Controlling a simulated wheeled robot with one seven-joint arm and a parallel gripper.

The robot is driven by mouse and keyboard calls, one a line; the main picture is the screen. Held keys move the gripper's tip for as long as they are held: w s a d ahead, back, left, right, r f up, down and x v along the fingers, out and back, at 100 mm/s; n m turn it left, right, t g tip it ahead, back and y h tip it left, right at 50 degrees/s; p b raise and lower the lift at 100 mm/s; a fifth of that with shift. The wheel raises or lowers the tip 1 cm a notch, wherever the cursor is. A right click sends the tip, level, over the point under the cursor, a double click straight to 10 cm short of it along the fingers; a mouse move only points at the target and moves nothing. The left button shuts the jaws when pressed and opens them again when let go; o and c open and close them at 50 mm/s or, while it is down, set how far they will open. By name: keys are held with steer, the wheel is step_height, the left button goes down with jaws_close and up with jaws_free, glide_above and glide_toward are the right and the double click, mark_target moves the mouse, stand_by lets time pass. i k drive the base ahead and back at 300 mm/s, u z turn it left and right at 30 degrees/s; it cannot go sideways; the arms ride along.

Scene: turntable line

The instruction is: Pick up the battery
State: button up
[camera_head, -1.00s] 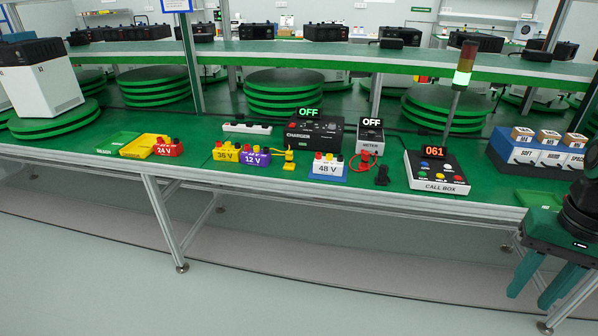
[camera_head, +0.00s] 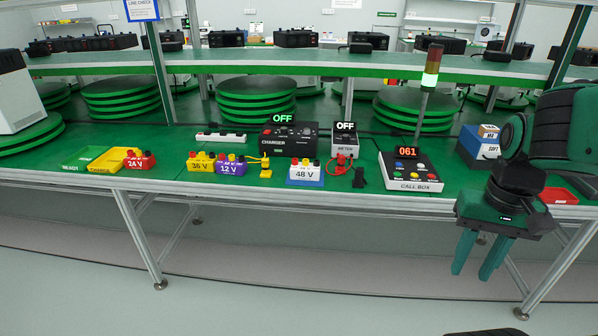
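Several labelled battery blocks stand in a row near the front of the green bench. They are a red 24 V block (camera_head: 140,161) by the yellow tray, a yellow 36 V block (camera_head: 201,163), a purple 12 V block (camera_head: 231,167) touching or close beside it, and a white and blue 48 V block (camera_head: 305,174). My gripper (camera_head: 478,272) hangs in front of the bench edge at the right, fingers pointing down with a gap between them. It is open and empty, well to the right of all the batteries.
A charger (camera_head: 289,140) and a meter (camera_head: 345,150), both reading OFF, stand behind the batteries. The call box (camera_head: 411,172) with its lamp post (camera_head: 426,95) stands between the 48 V block and my arm. Green (camera_head: 78,158) and yellow (camera_head: 104,161) trays lie at left.

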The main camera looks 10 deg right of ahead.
mark_target(305, 171)
steer(key=i, duration=0.9)
steer(key=z, duration=0.05)
